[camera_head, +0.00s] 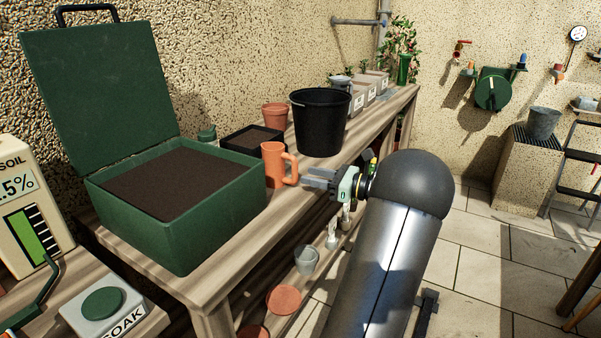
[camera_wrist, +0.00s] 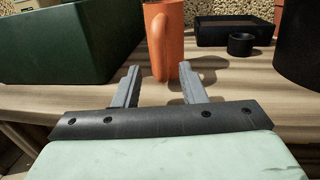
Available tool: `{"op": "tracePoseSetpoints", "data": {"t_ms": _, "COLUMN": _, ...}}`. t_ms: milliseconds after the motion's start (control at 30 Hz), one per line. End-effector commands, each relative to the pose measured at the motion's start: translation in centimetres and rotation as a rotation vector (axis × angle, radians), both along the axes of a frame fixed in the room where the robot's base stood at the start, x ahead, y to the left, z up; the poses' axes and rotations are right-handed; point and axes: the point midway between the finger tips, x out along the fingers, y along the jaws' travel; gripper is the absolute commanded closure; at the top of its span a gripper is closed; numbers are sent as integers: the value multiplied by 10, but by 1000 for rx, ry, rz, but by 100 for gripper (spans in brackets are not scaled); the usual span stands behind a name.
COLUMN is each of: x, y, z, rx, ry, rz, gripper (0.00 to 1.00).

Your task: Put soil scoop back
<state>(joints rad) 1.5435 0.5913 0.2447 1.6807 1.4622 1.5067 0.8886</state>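An orange, mug-like vessel with a side handle, which looks like the soil scoop (camera_head: 273,165), stands upright on the wooden bench beside the green soil box (camera_head: 190,235). The box's hinged lid (camera_head: 100,90) is raised and dark soil (camera_head: 180,183) fills it. My gripper (camera_head: 307,177) is just right of the scoop, pointing at its handle. In the wrist view my gripper (camera_wrist: 159,69) is open and empty. The scoop's handle (camera_wrist: 157,50) shows just beyond and between the fingertips, seemingly not gripped. The scoop's top is cut off there.
A black bucket (camera_head: 320,125), a black soil tray (camera_head: 252,140) and a terracotta pot (camera_head: 275,115) stand behind the scoop. A small black cup (camera_wrist: 241,44) is on the bench to the right. A soil meter (camera_head: 28,215) and a SOAK button (camera_head: 103,302) are at lower left.

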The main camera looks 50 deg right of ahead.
Motion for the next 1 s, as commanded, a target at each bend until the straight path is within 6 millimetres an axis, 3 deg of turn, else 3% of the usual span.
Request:
{"op": "tracePoseSetpoints", "data": {"t_ms": 200, "x": -44, "y": -12, "z": 1, "rx": 0, "ry": 0, "rz": -2, "gripper": 63}}
{"op": "tracePoseSetpoints", "data": {"t_ms": 400, "x": -65, "y": -17, "z": 0, "rx": -1, "ry": 1, "rz": -1, "gripper": 63}}
{"op": "tracePoseSetpoints", "data": {"t_ms": 1000, "x": -68, "y": -17, "z": -1, "rx": -1, "ry": 0, "rz": 1, "gripper": 63}}
